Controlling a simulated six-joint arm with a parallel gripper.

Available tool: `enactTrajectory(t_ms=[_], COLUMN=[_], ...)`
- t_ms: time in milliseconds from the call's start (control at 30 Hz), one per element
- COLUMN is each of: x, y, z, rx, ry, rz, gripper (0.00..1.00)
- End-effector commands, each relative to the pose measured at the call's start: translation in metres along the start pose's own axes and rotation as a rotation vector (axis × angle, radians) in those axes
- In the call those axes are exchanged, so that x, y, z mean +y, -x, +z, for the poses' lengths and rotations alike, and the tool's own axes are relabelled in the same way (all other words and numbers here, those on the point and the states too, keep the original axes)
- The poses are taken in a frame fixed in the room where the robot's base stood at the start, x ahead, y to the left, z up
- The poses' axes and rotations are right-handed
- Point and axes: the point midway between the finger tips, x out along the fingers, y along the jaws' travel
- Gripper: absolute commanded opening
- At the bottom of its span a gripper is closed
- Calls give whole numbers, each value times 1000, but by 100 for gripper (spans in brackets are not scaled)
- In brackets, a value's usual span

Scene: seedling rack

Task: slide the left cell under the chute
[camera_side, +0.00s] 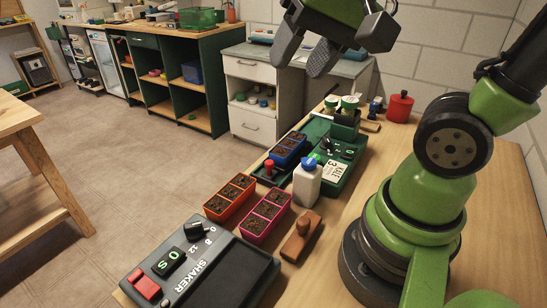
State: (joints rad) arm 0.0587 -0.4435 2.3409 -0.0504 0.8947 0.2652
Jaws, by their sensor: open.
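Three soil-filled cell strips show on the bench. The orange strip (219,214) is the leftmost, and the pink strip (253,236) lies just to its right, a narrow gap apart. The blue strip (291,157) sits farther back, at the left side of a green machine (343,172) with a dial and a label. A green box-like part (345,124) with white-topped pots stands at the machine's back; I cannot tell whether it is the chute. My gripper (298,64) is open and empty, high above the back of the bench, well away from the strips.
A white bottle with a blue cap (307,186) stands between the pink strip and the machine. A wooden block with a knob (301,240) lies right of the pink strip. A dark shaker (205,270) fills the front left. A red canister (400,106) stands at the back.

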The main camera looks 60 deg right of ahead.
Motion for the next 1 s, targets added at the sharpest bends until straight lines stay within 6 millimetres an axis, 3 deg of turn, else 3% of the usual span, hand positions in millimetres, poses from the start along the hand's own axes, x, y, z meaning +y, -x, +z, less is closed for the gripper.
enactTrajectory(t_ms=[200,400,600,1000], x=[7,34,64,88], y=[-60,-128,-180,-223], z=[-53,-84,-94,-83], rx=[-83,-114,-114,-112], ry=[-391,-729,-963,-1046], rz=[196,376,511,562], gripper=[48,48,48,48])
